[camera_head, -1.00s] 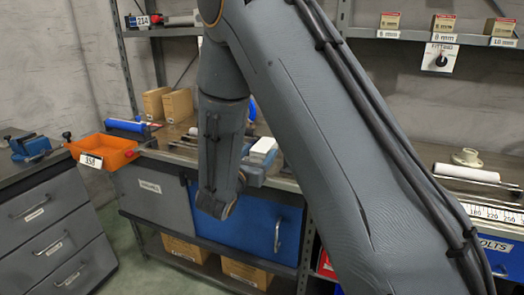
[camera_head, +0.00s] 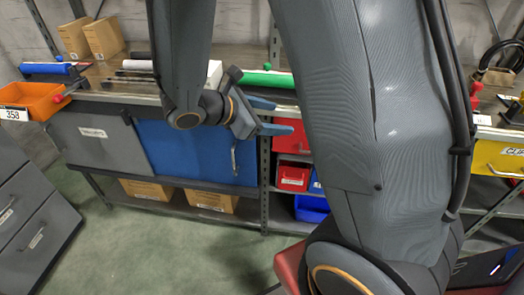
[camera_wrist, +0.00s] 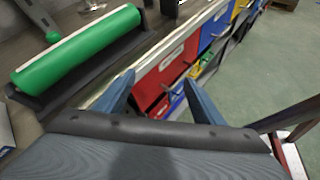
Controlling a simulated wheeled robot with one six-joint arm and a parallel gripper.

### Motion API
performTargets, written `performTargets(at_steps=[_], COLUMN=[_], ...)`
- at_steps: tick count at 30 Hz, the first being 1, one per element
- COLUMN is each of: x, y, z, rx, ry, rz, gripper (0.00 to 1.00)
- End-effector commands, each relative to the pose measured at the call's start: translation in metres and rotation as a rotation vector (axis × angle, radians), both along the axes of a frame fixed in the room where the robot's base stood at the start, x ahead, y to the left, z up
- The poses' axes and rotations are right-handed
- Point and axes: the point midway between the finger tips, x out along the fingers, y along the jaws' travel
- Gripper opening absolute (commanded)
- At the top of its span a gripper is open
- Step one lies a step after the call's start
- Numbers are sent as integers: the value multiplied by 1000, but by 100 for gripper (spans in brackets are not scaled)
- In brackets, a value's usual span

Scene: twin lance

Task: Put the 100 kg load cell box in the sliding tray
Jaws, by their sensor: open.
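My gripper (camera_head: 283,117) is open and empty in the head view, in front of the bench edge by the red drawers. In the wrist view its two blue fingers (camera_wrist: 160,82) are apart with nothing between them. I cannot pick out the 100 kg load cell box; no such label is readable. A white box (camera_head: 214,72) on the bench is partly hidden behind my arm. An orange tray (camera_head: 38,99) labelled 358 is at the far left, but I cannot tell whether it is the sliding tray.
A green roll (camera_wrist: 75,48) lies on a dark holder on the bench near my gripper. Two cardboard boxes (camera_head: 103,38) stand at the back left. Below are a blue panel (camera_head: 190,152) with a handle and red drawers (camera_head: 290,136). The floor in front is clear.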

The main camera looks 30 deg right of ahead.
Motion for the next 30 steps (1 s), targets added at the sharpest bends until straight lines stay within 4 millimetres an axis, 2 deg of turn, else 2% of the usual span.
performTargets(at_steps=[1,3,6,9,13,18,22,30], x=[-24,-57,-93,-113,-114,-103,-99,-99], y=[-8,-8,5,26,52,68,72,73], z=[-5,-16,-29,-36,-36,-29,-27,-26], rx=[88,219,408,586,774,915,951,952], ry=[-29,-78,-176,-300,-470,-630,-674,-675], rz=[-123,-304,-566,-821,-1099,-1319,-1379,-1381], gripper=[62,62,62,62,62,62,62,62])
